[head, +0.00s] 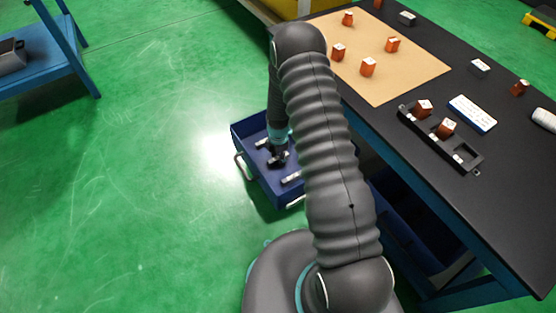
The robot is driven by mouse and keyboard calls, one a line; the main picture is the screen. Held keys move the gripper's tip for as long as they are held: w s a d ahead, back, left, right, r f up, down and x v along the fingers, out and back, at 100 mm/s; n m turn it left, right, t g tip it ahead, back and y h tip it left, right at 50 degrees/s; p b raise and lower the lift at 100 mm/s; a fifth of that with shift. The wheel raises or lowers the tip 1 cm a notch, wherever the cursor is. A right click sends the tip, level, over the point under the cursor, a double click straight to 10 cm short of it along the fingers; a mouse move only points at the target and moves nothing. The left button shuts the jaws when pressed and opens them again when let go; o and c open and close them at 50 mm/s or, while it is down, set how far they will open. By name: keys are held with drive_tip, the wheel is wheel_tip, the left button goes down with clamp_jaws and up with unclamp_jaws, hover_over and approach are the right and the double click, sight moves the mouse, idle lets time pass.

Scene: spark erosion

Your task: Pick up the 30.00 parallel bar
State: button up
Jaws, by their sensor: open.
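A blue crate (236,141) with pale handles stands low, beside the dark table. My gripper (279,161) points down into it and is open; its fingertips are small and partly dark against the crate floor. A light metal bar (291,178) lies in the crate to the lower right of my gripper. Another light piece (262,143) shows to its upper left. No size marking is readable, so I cannot tell which is the 30.00 parallel bar. My arm hides the crate's right part. I cannot tell whether the gripper touches anything.
The dark table (505,165) on the right carries a tan mat (425,68) with several orange blocks, a black holder (464,160) with orange blocks, and a blue-white box (472,113). A blue bench (55,65) stands at upper left. Green floor at left is clear.

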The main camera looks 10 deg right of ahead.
clamp_jaws()
drive_tip(key=shift+r, duration=0.15)
